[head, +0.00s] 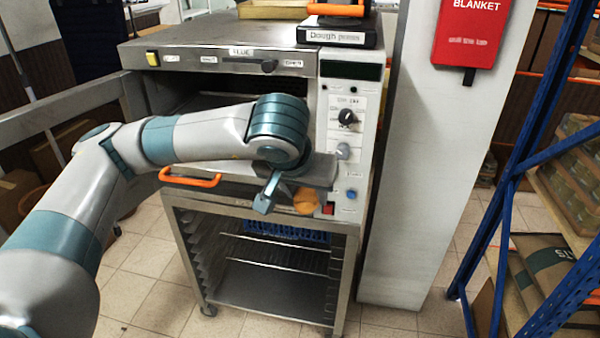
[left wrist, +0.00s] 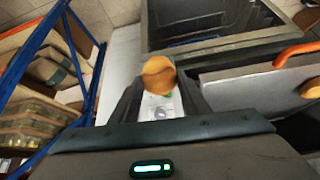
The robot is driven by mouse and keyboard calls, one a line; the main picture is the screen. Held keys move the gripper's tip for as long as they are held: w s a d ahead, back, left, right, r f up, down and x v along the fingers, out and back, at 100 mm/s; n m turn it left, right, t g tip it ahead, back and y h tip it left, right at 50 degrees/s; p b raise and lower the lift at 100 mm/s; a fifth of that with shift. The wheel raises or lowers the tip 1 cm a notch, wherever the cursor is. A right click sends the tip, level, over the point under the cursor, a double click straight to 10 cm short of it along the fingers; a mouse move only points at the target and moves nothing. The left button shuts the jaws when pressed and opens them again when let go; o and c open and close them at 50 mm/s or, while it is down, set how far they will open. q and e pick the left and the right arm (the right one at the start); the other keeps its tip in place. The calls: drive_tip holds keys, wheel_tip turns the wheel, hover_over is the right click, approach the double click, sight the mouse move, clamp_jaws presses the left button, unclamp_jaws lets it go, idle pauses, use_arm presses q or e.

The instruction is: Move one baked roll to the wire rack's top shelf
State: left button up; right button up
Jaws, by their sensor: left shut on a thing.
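My left gripper (head: 286,197) is in front of the oven, just below the level of its open door, and is shut on a baked roll (head: 306,201). In the left wrist view the golden-brown roll (left wrist: 158,74) sits between the two fingertips (left wrist: 160,92). A second roll (left wrist: 311,88) shows at the right edge of that view, on a grey metal surface. Below the oven stands a metal frame (head: 186,246) with wire shelves (head: 272,267); a blue item (head: 286,231) is near its top. The right gripper is out of view.
The oven (head: 220,58) has an orange door handle (head: 190,178) and a control panel (head: 345,140) on its right. A white column (head: 418,180) stands to the right. A blue shelving frame (head: 510,190) with packages is at far right. Tiled floor in front is clear.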

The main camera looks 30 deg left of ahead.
use_arm(q)
wheel_tip(320, 180, down, 12)
drive_tip(key=d+m+b, duration=0.1)
drive_tip(key=d, duration=0.1)
drive_tip(key=shift+s+d+m+h+b, duration=0.2)
drive_tip(key=shift+d+m+h+b, duration=0.1)
drive_tip(key=shift+d+h, duration=0.1)
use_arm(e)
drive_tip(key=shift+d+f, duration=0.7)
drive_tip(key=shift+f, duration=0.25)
use_arm(q)
drive_tip(key=shift+r, duration=0.15)
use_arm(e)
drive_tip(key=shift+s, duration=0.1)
